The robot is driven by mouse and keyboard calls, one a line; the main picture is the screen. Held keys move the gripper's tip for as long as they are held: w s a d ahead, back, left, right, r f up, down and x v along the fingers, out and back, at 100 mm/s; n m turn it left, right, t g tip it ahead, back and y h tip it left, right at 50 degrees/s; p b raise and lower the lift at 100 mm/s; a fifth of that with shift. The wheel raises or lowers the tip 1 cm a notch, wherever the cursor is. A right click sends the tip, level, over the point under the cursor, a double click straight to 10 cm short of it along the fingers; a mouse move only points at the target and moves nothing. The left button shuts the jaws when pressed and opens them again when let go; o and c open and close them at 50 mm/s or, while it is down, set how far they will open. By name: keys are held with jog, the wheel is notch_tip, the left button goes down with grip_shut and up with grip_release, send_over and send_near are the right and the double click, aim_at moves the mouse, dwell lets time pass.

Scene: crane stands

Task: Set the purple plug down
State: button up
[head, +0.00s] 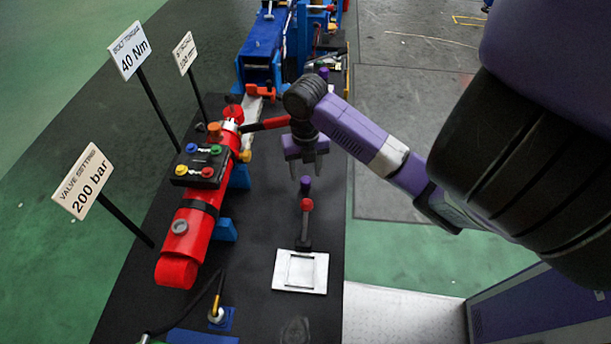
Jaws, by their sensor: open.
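A small purple plug (305,185) stands on the black mat in the head view, just behind a red-topped dark post. Its lower end is partly hidden by the red knob, so I cannot tell what it rests on. My gripper (307,176) points down above the plug, with its two fingers apart. In the picture the fingertips end just above the plug's top, and nothing shows between them. I cannot tell the exact gap in depth.
The red-knobbed post (306,206) stands behind a white square frame plate (300,271). A red crane boom (195,225) with a black button box (201,165) lies left. Sign posts, including the 200 bar sign (83,181), stand farther left. Blue machinery (262,45) is at the back.

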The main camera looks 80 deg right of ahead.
aim_at(306, 179)
notch_tip(306, 179, up, 9)
dwell(0.3)
dwell(0.6)
